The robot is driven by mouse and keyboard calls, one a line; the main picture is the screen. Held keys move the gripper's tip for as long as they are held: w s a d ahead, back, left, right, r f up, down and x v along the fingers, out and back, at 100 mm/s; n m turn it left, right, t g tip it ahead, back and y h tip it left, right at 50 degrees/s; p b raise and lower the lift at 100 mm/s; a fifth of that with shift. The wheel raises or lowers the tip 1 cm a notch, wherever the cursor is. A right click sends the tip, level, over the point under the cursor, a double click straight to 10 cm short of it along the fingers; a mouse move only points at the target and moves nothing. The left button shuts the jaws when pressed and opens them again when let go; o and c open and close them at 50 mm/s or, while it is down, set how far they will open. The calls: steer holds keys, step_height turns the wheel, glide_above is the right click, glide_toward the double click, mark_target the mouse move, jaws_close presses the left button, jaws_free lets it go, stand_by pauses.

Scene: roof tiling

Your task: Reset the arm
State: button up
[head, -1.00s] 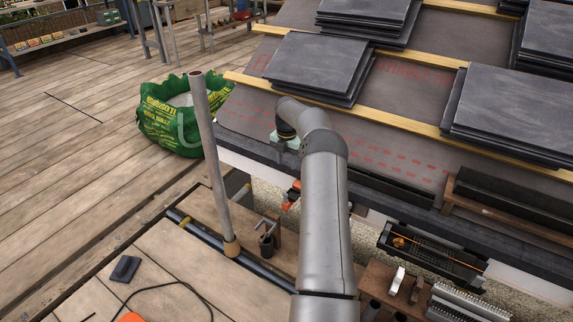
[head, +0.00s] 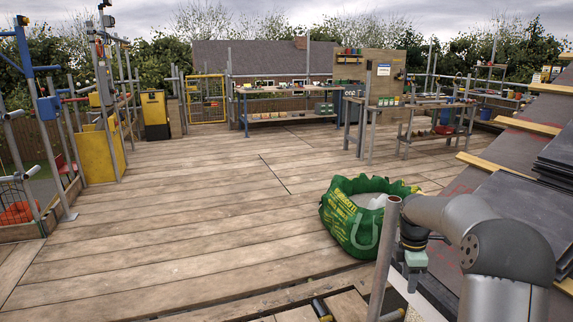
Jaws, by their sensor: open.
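My gripper (head: 414,275) hangs pointing down at the end of my bent grey arm, at the lower right of the head view. It is small here, with a pale green body above its dark fingers. The jaws are open and I see nothing held between them. In the picture it sits just right of an upright grey pole (head: 384,255) and left of the roof slope. My arm hides part of the roof behind it.
A green bag (head: 352,222) stands on the planks just beyond the pole. Dark slates (head: 515,205) lie on the roof among wooden battens (head: 527,126) at right. Workbenches (head: 285,88) and a yellow-and-black bin (head: 155,112) stand farther back. The wide deck at left is mostly clear.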

steer(key=s+a+r+m+p, duration=0.7)
steer(key=s+a+r+m, duration=0.1)
steer(key=s+a+r, duration=0.8)
steer(key=s+a+m+p, duration=0.2)
steer(key=s+m, duration=0.2)
steer(key=s, duration=0.5)
steer(key=s+a+m+y+p, duration=0.1)
steer(key=s+a+m+p, duration=0.1)
steer(key=s, duration=0.6)
steer(key=shift+s+a+r+m+t+p, duration=0.15)
steer(key=shift+s+a+m+t+p, duration=0.25)
steer(key=shift+m, duration=0.5)
steer(key=shift+c, duration=0.8)
steer(key=shift+d, duration=0.15)
